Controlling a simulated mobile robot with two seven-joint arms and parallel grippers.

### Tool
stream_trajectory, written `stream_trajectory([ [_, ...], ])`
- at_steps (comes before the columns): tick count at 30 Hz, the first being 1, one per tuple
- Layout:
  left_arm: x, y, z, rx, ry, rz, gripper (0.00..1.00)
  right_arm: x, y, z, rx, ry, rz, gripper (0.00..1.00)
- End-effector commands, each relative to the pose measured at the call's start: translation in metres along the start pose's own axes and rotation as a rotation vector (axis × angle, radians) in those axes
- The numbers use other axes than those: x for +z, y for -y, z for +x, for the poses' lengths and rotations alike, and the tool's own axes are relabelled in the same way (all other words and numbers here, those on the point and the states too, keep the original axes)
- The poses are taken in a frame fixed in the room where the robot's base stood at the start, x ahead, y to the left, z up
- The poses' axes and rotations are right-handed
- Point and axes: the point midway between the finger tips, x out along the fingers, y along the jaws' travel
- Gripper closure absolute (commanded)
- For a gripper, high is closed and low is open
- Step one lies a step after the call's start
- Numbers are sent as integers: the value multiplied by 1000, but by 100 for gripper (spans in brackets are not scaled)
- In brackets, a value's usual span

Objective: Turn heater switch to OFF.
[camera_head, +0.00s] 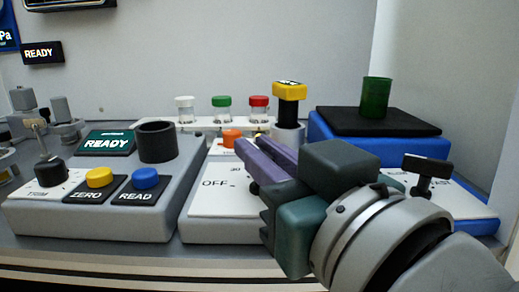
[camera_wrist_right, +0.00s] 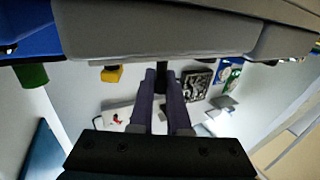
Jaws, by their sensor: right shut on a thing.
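The heater unit is a grey sloped box with a white panel (camera_head: 208,202). It has an OFF mark at its left side and a partly covered "30" above it. My right gripper (camera_head: 250,147) lies over this panel with its purple fingers close together. Between the fingertips in the right wrist view (camera_wrist_right: 161,76) there is a dark piece, which seems to be the heater switch (camera_wrist_right: 160,66). The fingers are shut on it. In the head view the fingers and palm hide most of the switch, so its exact setting cannot be read. My left gripper is not in view.
Left stands a grey console with a yellow ZERO button (camera_head: 100,177), a blue READ button (camera_head: 146,178) and a black cup (camera_head: 156,142). Behind are capped vials (camera_head: 222,107) and a yellow-topped post (camera_head: 289,91). Right is a blue unit (camera_head: 325,127) with a green cup (camera_head: 376,97).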

Motion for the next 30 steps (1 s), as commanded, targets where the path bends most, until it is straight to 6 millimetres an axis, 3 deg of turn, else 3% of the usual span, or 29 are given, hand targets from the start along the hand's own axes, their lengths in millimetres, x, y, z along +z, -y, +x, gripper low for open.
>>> stream_trajectory([
  [8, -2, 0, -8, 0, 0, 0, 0, -3, 1, 1, -37, -1, -7, 100],
  [16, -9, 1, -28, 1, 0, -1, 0, -3, 0, 1, -225, -1, -13, 100],
  [24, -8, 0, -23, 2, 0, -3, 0, -1, 0, 1, -402, -6, -8, 100],
  [30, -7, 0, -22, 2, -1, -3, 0, -1, -1, 0, -439, -4, 0, 100],
])
